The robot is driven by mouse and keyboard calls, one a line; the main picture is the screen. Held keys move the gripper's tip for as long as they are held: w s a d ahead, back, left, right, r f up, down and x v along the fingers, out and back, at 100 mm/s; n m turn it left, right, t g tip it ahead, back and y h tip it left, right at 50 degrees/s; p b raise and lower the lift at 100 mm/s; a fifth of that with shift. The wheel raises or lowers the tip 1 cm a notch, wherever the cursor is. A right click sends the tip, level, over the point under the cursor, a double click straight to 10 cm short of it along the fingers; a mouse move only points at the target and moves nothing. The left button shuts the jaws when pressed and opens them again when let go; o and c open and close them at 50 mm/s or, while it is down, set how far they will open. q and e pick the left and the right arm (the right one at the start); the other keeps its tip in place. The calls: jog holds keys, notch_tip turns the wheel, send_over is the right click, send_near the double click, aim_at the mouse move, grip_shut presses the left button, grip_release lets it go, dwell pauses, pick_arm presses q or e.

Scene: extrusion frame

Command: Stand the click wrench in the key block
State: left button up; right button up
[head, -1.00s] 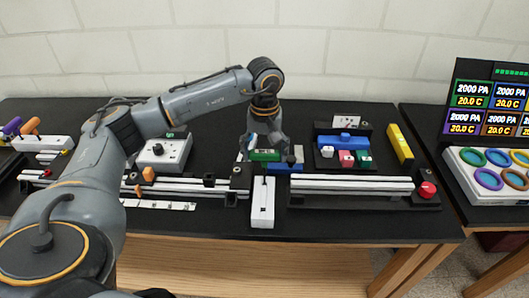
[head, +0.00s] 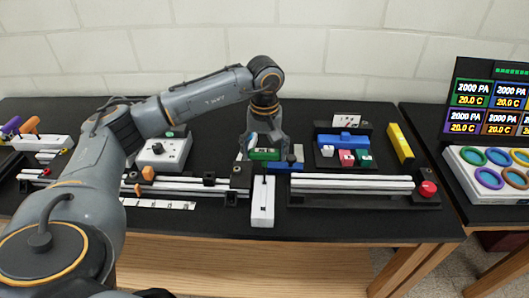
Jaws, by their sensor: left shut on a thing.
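My left gripper (head: 264,143) points down over the middle of the table, at the back of the rails. It is shut, seemingly on a green piece (head: 265,154) between its fingertips; the fingers hide part of it. A blue piece (head: 283,166) and a grey upright piece (head: 298,153) are close to its right. A white block (head: 42,142) lies at the far left, with a purple handle (head: 12,125) and an orange handle (head: 31,124) behind it. I cannot tell for sure which thing is the click wrench or the key block. My right gripper is not in view.
A grey control box (head: 165,153) stands left of the gripper. White rails (head: 350,184) with a red knob (head: 427,188) lie right. A long white block (head: 262,207) lies in front. A yellow bar (head: 400,142) and a coloured-block holder (head: 343,158) are at the back right.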

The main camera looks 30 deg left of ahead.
pick_arm(q)
jog(key=shift+f, duration=0.15)
jog(key=shift+f+b, duration=0.55)
jog(key=shift+b, duration=0.05)
jog(key=shift+f+b, duration=1.3)
jog(key=shift+f, duration=0.25)
jog(key=o, duration=1.4)
jog(key=shift+r, duration=0.1)
